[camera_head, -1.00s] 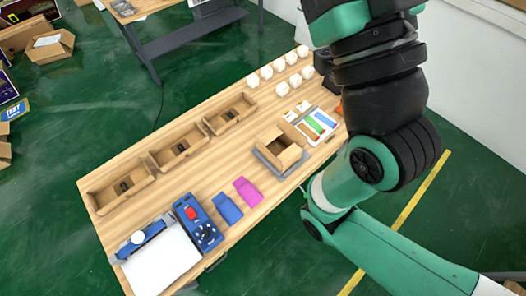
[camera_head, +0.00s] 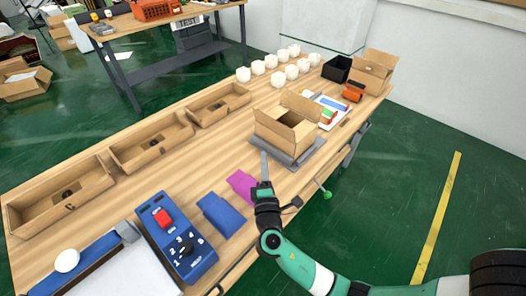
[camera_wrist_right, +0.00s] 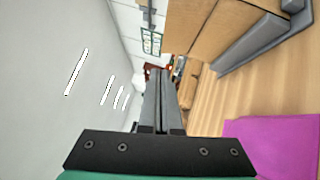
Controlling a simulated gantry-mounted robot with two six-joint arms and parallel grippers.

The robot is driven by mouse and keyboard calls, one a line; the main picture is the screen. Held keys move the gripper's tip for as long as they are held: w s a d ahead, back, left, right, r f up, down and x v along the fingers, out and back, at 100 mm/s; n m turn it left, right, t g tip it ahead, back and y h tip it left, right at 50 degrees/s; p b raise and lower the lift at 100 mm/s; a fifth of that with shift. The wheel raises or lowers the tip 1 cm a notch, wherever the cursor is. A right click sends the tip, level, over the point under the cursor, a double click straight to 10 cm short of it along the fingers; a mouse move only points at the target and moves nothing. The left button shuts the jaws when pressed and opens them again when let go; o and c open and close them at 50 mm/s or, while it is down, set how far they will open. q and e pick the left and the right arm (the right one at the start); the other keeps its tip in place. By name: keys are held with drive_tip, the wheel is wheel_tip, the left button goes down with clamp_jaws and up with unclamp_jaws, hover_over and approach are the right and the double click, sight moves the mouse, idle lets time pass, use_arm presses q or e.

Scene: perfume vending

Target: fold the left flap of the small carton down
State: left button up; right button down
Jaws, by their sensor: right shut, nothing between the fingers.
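The small open carton (camera_head: 284,134) sits on a grey plate (camera_head: 313,148) on the wooden table in the head view. My left gripper is not in view.
A magenta piece (camera_head: 241,184) and a blue piece (camera_head: 221,214) lie near my right gripper. A blue control box (camera_head: 177,238) is at front left. Several open trays (camera_head: 152,143) line the far edge. White blocks (camera_head: 271,61) and another carton (camera_head: 371,72) stand farther back.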

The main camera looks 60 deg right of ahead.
drive_tip(key=f, duration=0.1)
drive_tip(key=b, duration=0.1)
approach(270, 118)
drive_tip(key=x, duration=0.5)
drive_tip(key=shift+w+a, duration=0.1)
drive_tip(key=shift+w, duration=0.25)
drive_tip(key=shift+s+d+r, duration=0.1)
drive_tip(key=shift+d+r, duration=0.05)
drive_tip(key=shift+d, duration=0.25)
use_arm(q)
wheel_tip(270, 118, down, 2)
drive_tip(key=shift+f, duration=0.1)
